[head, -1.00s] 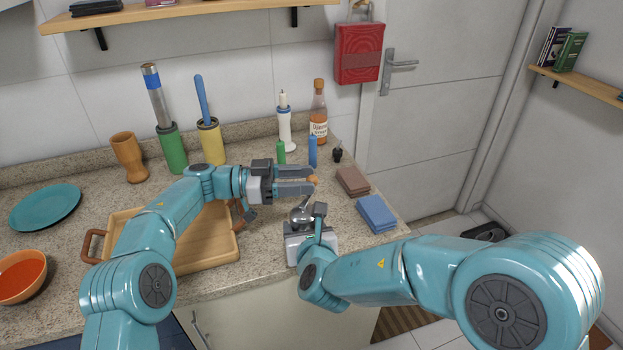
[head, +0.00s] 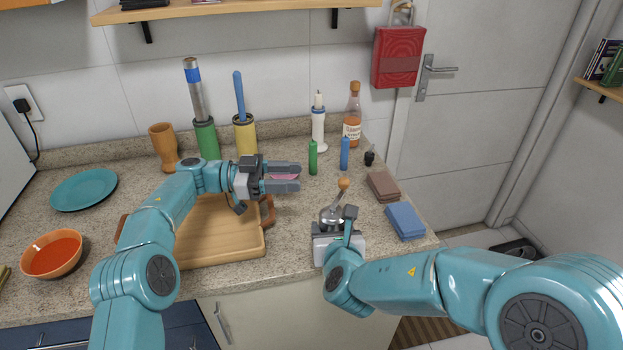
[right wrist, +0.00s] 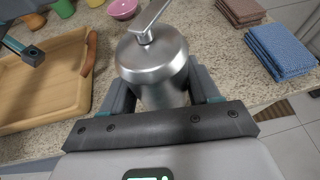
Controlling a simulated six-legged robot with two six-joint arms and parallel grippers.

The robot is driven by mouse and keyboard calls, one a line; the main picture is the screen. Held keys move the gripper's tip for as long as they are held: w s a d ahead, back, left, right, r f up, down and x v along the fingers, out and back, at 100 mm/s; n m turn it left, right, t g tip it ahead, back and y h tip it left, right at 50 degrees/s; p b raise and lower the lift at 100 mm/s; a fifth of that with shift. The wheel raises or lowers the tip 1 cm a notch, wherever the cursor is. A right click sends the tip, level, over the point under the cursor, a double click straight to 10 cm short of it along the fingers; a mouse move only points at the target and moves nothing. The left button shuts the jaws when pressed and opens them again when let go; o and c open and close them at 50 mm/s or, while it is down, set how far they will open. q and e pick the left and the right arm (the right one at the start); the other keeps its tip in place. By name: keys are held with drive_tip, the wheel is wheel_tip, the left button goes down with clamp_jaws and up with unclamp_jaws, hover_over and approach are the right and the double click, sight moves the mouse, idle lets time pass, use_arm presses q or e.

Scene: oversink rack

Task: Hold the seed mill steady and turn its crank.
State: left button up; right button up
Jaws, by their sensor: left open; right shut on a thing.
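The seed mill (head: 331,216) is a silver metal cylinder near the counter's front edge. Its crank ends in a wooden knob (head: 343,184), which points toward the back wall in the head view. In the right wrist view the mill's lid and body (right wrist: 152,62) show large, with the flat crank arm (right wrist: 150,20) on top; the knob is out of that frame. My right gripper (right wrist: 160,88) is shut on the mill body, one finger on each side. My left gripper (head: 298,177) is open and empty, left of the knob and apart from it.
A wooden tray (head: 250,245) lies left of the mill, under my left arm. A pink bowl (right wrist: 123,9) sits behind the left gripper. Green (head: 313,157) and blue (head: 345,153) bottles stand behind the knob. Brown (head: 383,186) and blue (head: 404,221) cloths lie to the right.

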use_arm(q)
wheel_tip(320, 180, down, 3)
drive_tip(key=d+n+t, duration=0.1)
drive_tip(key=n+t, duration=0.1)
drive_tip(key=t, duration=0.1)
drive_tip(key=n+t+y, duration=0.1)
drive_tip(key=n+t, duration=0.2)
approach(344, 179)
drive_tip(key=x, duration=0.6)
drive_tip(key=f+x, duration=0.1)
drive_tip(key=x, duration=0.3)
drive_tip(key=shift+w, duration=0.1)
drive_tip(key=shift+r, duration=0.1)
clamp_jaws()
